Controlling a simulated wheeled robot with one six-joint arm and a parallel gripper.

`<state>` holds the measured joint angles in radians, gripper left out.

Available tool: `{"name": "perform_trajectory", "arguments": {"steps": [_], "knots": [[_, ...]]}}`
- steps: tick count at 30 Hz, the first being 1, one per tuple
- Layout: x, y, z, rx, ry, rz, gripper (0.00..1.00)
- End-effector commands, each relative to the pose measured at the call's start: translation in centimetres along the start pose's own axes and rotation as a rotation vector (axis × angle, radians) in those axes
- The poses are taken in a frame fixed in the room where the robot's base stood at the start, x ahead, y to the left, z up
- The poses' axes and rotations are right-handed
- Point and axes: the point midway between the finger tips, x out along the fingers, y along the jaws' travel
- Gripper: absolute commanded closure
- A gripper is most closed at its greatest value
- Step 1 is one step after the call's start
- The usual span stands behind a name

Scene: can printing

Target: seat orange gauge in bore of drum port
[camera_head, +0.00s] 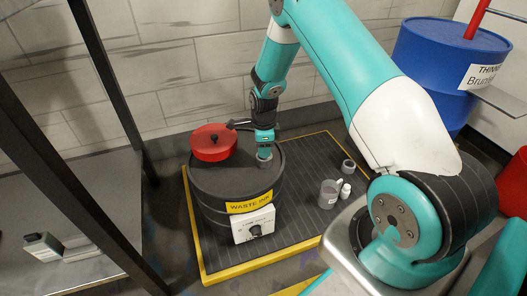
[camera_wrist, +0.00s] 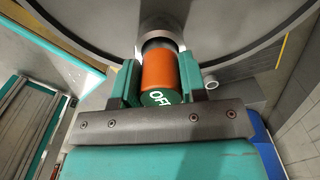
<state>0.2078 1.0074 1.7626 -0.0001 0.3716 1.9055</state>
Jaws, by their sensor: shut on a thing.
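The orange gauge (camera_wrist: 158,70) is between the two green fingers of my gripper (camera_wrist: 160,62) in the wrist view. Its green end with white lettering faces the camera, and its dark far end points at the grey drum port (camera_wrist: 158,30). The dark end overlaps the port's collar in this view; I cannot tell whether it is inside the bore. In the head view my gripper (camera_head: 264,140) points down over the grey port (camera_head: 265,163) on top of the dark drum (camera_head: 215,185), and the gauge is hidden there.
A red lidded container (camera_head: 212,145) sits on the drum top, left of my gripper. The drum stands on a yellow-edged pallet (camera_head: 290,235). A grey cup (camera_head: 328,195), a small white bottle (camera_head: 345,190) and a grey ring (camera_head: 348,166) are at right. A blue drum (camera_head: 445,70) stands behind.

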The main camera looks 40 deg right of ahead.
Motion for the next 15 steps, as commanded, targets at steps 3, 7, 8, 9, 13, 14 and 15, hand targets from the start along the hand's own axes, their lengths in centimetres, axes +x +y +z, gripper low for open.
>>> {"name": "perform_trajectory", "arguments": {"steps": [3,7,8,9,13,14,15], "knots": [[0.58,-0.05,0.02,0.000,-0.001,-0.002,0.89],[0.49,-0.04,0.01,0.000,0.000,-0.001,0.89],[0.50,-0.03,0.01,0.000,0.000,-0.001,0.89],[0.58,-0.02,0.01,0.000,0.000,-0.001,0.89],[0.83,-0.01,0.01,0.000,0.000,0.000,0.54],[0.82,0.00,0.01,0.000,0.000,0.000,0.47],[0.82,0.00,0.01,0.000,0.000,0.000,0.38]]}}
